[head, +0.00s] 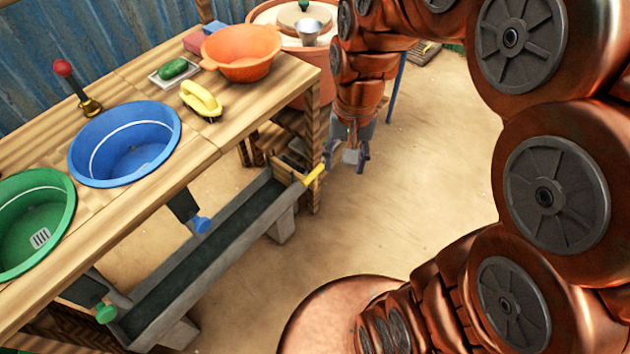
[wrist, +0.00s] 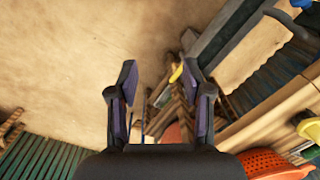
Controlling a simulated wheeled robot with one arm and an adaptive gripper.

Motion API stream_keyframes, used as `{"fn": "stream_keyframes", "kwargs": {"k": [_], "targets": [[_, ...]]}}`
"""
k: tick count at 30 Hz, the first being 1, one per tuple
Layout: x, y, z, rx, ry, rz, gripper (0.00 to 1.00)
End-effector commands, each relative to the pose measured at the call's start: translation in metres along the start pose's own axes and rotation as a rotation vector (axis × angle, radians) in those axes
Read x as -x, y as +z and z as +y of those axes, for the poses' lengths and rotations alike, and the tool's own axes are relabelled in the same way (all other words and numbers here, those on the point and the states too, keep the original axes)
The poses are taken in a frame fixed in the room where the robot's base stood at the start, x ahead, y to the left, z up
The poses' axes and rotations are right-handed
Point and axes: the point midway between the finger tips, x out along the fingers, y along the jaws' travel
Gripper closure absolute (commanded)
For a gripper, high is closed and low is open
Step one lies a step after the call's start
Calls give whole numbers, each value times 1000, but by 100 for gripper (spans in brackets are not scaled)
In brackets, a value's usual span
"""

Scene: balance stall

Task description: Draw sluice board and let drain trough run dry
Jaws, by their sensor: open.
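The drain trough (head: 207,277) is a long grey channel along the front of the bench, with a dark bottom or dark water in it; I cannot tell which. It also shows in the wrist view (wrist: 222,35). At its far end is the sluice board, of which I make out a yellow grip (head: 315,174); it shows in the wrist view (wrist: 176,74) near the right finger. The rest of the board is unclear. My gripper (head: 347,158) is open and empty, just right of the yellow grip and apart from it. Both fingers (wrist: 159,73) show in the wrist view.
The wooden bench (head: 255,100) holds a blue basin (head: 125,143), a green basin (head: 35,222), an orange colander (head: 241,52), a yellow brush (head: 201,100) and green soap (head: 174,68). Blue (head: 201,224) and green (head: 106,312) drain plugs hang over the trough. The sandy floor (head: 420,180) right of it is clear.

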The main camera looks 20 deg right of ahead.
Motion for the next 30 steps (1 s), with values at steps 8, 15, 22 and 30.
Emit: {"fn": "stream_keyframes", "kwargs": {"k": [8,15,22,30], "targets": [[-103,-93,-23,-198,-51,44,51],[-188,-170,-39,-372,-100,82,51],[-259,-229,-46,-517,-141,110,51],[-288,-256,-50,-586,-162,125,51]]}}
